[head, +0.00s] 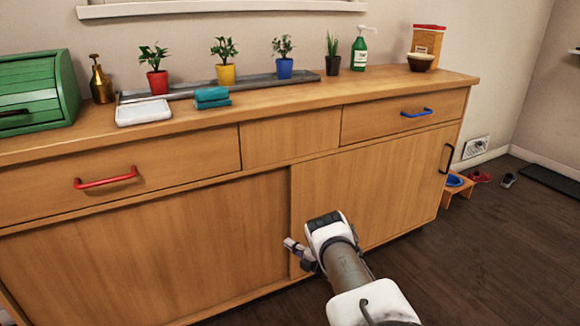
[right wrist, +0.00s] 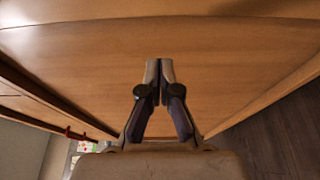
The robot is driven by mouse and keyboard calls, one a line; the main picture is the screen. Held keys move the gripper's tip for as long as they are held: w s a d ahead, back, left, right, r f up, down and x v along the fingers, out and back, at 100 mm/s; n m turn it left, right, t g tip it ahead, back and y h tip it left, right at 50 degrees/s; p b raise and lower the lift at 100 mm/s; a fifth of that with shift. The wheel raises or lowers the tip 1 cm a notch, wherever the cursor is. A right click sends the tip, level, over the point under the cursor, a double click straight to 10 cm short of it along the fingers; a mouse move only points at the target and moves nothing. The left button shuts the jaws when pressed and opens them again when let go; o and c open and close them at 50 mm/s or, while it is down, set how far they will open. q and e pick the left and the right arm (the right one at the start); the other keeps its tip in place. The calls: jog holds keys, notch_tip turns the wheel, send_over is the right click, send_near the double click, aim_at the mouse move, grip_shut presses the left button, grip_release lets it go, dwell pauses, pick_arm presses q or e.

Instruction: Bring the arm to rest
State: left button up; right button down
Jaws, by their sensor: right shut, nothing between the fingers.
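My right arm reaches in from the bottom right of the head view. Its gripper (head: 292,247) is in front of the wooden cabinet (head: 400,185), near the edge between its two lower door panels. In the right wrist view the right gripper (right wrist: 159,72) has its two fingertips together, with nothing between them. Wood panel fills most of the view behind the fingers; I cannot tell whether they touch it. My left gripper is not in view.
The cabinet has a red drawer handle (head: 105,178), a blue drawer handle (head: 416,113) and a black side handle (head: 446,158). Several potted plants, a green bread box (head: 38,90) and a soap bottle (head: 360,50) stand on top. The floor (head: 490,240) at right is open.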

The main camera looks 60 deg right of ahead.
pick_arm(q)
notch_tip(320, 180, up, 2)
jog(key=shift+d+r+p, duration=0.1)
jog(key=shift+p, duration=0.5)
pick_arm(e)
jog(key=v, duration=0.6)
jog(key=shift+a+f, duration=0.15)
jog(key=shift+f, duration=0.2)
